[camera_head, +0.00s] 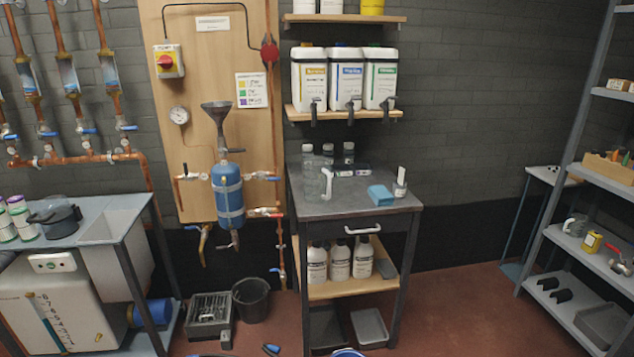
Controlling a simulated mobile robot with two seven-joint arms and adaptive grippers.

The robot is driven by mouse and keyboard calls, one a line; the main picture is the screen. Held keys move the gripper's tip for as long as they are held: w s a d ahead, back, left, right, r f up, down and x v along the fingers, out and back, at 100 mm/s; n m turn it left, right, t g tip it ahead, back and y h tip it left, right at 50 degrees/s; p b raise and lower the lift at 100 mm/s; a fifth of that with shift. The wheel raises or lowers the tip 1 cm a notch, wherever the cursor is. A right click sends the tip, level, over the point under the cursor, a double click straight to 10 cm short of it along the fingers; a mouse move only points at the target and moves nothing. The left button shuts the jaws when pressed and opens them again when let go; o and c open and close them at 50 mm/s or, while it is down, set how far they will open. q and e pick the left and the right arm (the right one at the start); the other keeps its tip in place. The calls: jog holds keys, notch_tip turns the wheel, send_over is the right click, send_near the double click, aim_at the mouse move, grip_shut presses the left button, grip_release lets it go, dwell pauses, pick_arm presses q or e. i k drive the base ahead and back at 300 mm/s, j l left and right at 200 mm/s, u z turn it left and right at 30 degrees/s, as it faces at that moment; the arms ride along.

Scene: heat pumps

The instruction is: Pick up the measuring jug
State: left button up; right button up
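The measuring jug (312,183) is clear and see-through, with a pale handle (327,183) on its right side. It stands upright on the dark top of the bench (345,207), near the left edge. No gripper can be made out in the head view, and nothing is touching the jug.
Several small bottles (348,152) stand behind the jug. A blue block (380,194) and a clear wash bottle (400,183) stand to its right. A blue cylinder with a funnel (228,188) hangs on the board at left. White canisters (345,80) sit on a shelf above.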

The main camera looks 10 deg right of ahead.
aim_at(316, 169)
jog(key=i+l, duration=0.2)
jog(key=l, duration=0.15)
jog(key=i+l, duration=0.15)
jog(key=l, duration=0.2)
jog(key=i+l, duration=0.2)
jog(key=l, duration=0.2)
jog(key=i+l, duration=0.2)
jog(key=l, duration=0.15)
jog(key=i+l+u, duration=0.1)
jog(key=l, duration=0.25)
jog(key=i+l, duration=0.25)
jog(key=l, duration=0.1)
